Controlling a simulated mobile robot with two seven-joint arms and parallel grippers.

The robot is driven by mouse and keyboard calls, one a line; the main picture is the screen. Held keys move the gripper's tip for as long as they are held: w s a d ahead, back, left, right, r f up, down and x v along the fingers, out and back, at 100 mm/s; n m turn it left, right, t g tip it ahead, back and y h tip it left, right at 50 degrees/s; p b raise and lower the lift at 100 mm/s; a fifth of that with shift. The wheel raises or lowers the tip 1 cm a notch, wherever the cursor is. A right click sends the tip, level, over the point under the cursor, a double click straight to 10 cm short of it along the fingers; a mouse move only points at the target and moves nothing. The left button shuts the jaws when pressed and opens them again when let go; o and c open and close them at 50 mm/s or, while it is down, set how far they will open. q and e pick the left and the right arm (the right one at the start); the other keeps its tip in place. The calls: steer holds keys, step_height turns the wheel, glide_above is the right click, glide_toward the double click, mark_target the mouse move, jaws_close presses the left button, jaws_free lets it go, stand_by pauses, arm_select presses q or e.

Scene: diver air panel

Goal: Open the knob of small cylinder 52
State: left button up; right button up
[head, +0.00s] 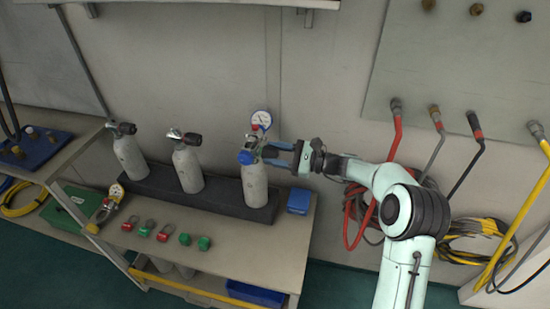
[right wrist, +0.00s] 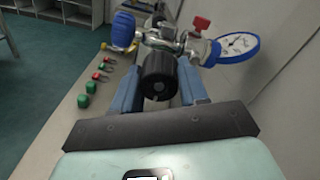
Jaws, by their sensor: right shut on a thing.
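Three small grey cylinders stand in a row in a dark rack (head: 226,202) on the bench. The right one (head: 255,186) has a valve with a blue part (head: 247,157) and a round blue-rimmed gauge (head: 261,119); the gauge also shows in the right wrist view (right wrist: 236,45). No number is readable on any cylinder. My right gripper (head: 270,155) reaches the valve from the right. In the right wrist view its blue fingers are shut on the black knob (right wrist: 158,75), one on each side. The other cylinders (head: 130,155) (head: 188,168) are untouched. My left gripper is out of view.
Red and green caps (head: 204,243) and a loose gauge (head: 116,192) lie on the bench front. A blue box (head: 299,201) stands right of the rack. Hoses (head: 395,130) hang from the wall panel at right. The wall is close behind the rack.

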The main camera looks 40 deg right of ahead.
stand_by(0.3)
steer(key=o, duration=1.1)
steer(key=shift+c, duration=0.2)
steer(key=v, duration=1.3)
steer(key=shift+s+p, duration=0.2)
steer(key=shift+p, duration=0.1)
steer(key=shift+d, duration=0.15)
